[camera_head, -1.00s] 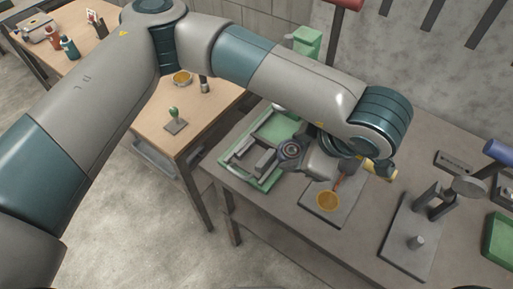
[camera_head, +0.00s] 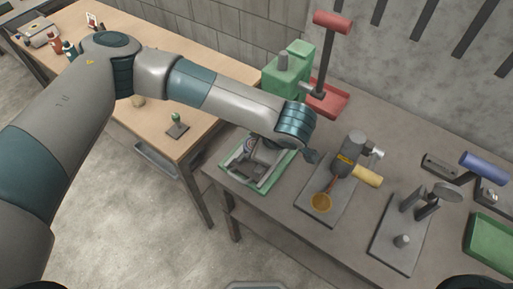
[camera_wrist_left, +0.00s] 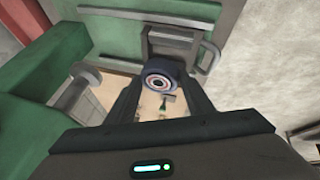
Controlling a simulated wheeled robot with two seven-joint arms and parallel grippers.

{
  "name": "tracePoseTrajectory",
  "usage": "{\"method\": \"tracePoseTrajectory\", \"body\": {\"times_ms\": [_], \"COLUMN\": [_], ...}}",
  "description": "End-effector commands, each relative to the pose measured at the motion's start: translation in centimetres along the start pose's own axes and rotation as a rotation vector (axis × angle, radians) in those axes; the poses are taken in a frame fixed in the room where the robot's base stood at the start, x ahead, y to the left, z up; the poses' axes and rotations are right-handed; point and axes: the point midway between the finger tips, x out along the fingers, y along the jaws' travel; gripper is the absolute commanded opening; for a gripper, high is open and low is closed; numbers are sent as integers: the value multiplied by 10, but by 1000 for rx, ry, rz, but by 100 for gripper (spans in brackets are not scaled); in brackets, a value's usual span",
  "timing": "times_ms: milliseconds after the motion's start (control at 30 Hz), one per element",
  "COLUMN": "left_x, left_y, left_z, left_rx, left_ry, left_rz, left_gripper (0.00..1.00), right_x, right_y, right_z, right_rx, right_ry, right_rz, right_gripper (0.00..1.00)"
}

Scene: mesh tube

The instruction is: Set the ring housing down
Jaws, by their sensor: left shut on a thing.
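The ring housing (camera_wrist_left: 162,77) is a small dark ring with pale and reddish inner rings around an open centre. It sits between the two dark fingers of my left gripper (camera_wrist_left: 163,88) in the left wrist view. That gripper is shut on it. I cannot tell whether the ring housing touches anything below. My right gripper is not in view.
A green press (camera_head: 284,78) with a red-handled lever stands behind the tray. A grey plate (camera_head: 338,207) with an amber disc and a yellow-handled tool lies to the right. Farther right are a stand plate (camera_head: 398,240) and a green bin (camera_head: 490,238).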

Motion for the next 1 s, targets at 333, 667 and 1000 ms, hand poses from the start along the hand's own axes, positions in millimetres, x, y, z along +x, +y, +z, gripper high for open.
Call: {"method": "tracePoseTrajectory", "body": {"times_ms": [333,667,1000], "left_x": [4,30,32], "left_y": [-1,-10,-10], "left_z": [2,15,16], "left_rx": [-1,-1,-1], "left_ry": [0,1,0], "left_rz": [0,2,2], "left_gripper": [16,16,16], "right_x": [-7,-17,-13], "right_y": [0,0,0], "right_z": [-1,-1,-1], "right_rx": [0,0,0], "right_ry": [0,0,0], "right_rz": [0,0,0], "right_gripper": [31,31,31]}}
